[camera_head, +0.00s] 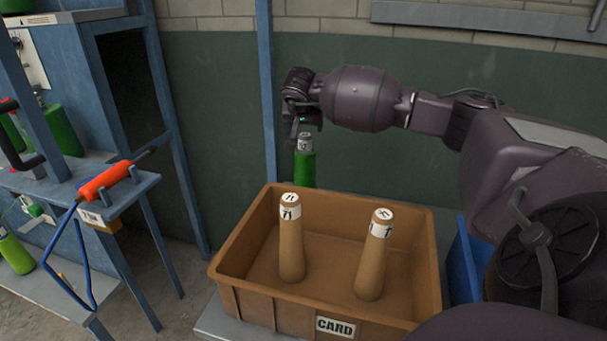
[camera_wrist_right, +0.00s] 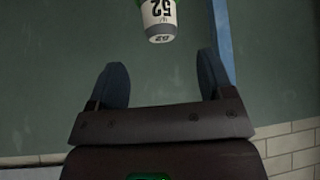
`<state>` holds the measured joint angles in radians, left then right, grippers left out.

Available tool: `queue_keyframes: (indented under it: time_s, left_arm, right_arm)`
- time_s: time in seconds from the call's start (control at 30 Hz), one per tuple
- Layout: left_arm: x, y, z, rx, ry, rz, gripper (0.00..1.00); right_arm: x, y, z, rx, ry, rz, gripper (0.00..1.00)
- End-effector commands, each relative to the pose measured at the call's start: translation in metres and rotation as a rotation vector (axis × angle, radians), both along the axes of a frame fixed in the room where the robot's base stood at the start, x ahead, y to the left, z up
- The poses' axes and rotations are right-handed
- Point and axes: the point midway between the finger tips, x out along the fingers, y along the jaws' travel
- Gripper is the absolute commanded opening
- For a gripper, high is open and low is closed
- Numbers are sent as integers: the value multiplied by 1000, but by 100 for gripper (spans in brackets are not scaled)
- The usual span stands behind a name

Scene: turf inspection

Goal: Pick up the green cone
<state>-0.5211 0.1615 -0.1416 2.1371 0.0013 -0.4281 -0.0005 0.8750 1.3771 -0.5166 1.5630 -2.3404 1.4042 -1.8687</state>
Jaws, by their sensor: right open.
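A green cone (camera_head: 305,168) with a pale grey-white labelled top stands upright behind the brown crate; the crate's rear rim hides its base. My right gripper (camera_head: 302,122) is just above the cone's top. In the right wrist view the cone's top (camera_wrist_right: 159,18), marked 52, shows beyond the two dark fingers of the right gripper (camera_wrist_right: 163,75). The fingers are spread apart with nothing between them. I cannot tell whether any finger touches the cone. My left gripper is not in view.
A brown crate (camera_head: 228,292) labelled CARD holds two tan cones, (camera_head: 291,245) and (camera_head: 372,262). A blue bin (camera_head: 462,268) is at its right. Blue shelving with an orange-handled tool (camera_head: 105,182) and several green cylinders (camera_head: 62,130) stands at left. A blue post (camera_head: 266,90) rises behind the crate.

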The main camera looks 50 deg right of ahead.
Motion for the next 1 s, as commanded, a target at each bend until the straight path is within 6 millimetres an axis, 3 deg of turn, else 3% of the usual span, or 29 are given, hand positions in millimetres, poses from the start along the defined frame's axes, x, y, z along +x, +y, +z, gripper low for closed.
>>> queue_keyframes:
  time_s: [0.1, 0.37, 0.63, 1.0]
  left_arm:
    - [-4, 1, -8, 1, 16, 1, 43]
    - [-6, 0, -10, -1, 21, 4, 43]
    - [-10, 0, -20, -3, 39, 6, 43]
    - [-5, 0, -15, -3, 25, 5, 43]
  right_arm:
    - [7, -7, -17, 3, 4, -2, 75]
    - [13, -15, -29, 5, 2, -1, 75]
    - [27, -32, -59, 6, 4, -2, 75]
    - [32, -38, -64, 4, -2, 0, 75]
